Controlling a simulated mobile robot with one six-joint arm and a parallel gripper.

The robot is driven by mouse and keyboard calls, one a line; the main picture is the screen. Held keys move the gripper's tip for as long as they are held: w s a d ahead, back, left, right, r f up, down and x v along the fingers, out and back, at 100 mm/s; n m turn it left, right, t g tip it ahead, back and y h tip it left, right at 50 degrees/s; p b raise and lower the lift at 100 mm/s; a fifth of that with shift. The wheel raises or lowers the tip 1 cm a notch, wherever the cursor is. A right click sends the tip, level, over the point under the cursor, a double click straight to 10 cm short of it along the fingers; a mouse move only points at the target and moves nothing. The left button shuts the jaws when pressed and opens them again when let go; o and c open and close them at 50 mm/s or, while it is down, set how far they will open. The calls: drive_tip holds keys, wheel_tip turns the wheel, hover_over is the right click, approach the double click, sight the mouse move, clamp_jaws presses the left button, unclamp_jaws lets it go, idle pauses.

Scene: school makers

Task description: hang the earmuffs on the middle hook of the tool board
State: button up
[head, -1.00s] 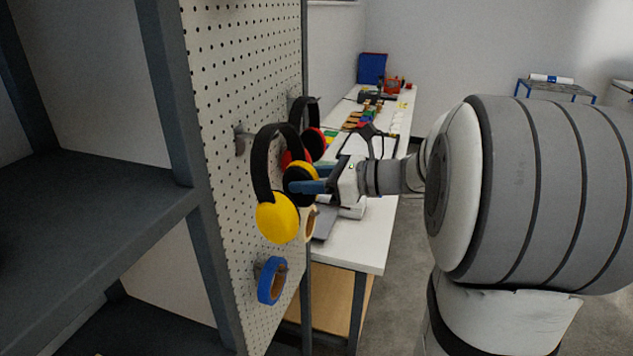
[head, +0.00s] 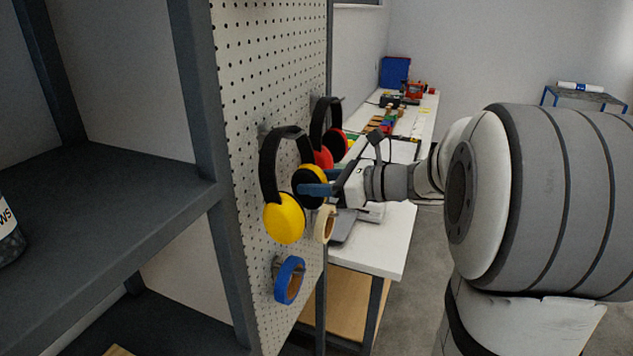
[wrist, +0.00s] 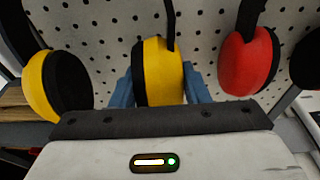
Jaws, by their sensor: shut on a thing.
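The yellow earmuffs (head: 284,217) with a black headband hang upright in front of the pegboard tool board (head: 240,80). My gripper (head: 318,189) is shut on the right ear cup of the yellow earmuffs. In the wrist view its blue fingers (wrist: 160,88) lie on both sides of that yellow cup (wrist: 163,70), and the other yellow cup (wrist: 45,85) is at the left. A grey hook (head: 265,130) shows on the board by the top of the headband, partly covered. I cannot tell whether the headband rests on it.
Red earmuffs (head: 338,143) hang on the board just beyond, close to my gripper. Below hang a blue tape roll (head: 290,281) and a beige tape roll (head: 325,224). A dark shelf (head: 110,220) stands at the left. A white workbench (head: 385,245) runs behind.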

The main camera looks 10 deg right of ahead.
drive_tip(key=o, duration=1.2)
drive_tip(key=b+v, duration=0.2)
drive_tip(key=v, duration=0.6)
drive_tip(key=s+a+f+n+g+h, duration=0.4)
drive_tip(key=s+a+f+n+g, duration=0.1)
drive_tip(key=s+a+f+n, duration=0.35)
drive_tip(key=s+d+f+n+h, duration=0.1)
drive_tip(key=s+f+n+h, duration=0.2)
drive_tip(key=n, duration=0.5)
drive_tip(key=s+d+f+n+h, duration=0.1)
drive_tip(key=s+f+n+h, duration=0.2)
drive_tip(key=n, duration=0.6)
drive_tip(key=s+h, duration=0.2)
drive_tip(key=s, duration=0.1)
drive_tip(key=shift+s+g+h, duration=0.3)
drive_tip(key=shift+g, duration=0.1)
drive_tip(key=shift+d, duration=0.15)
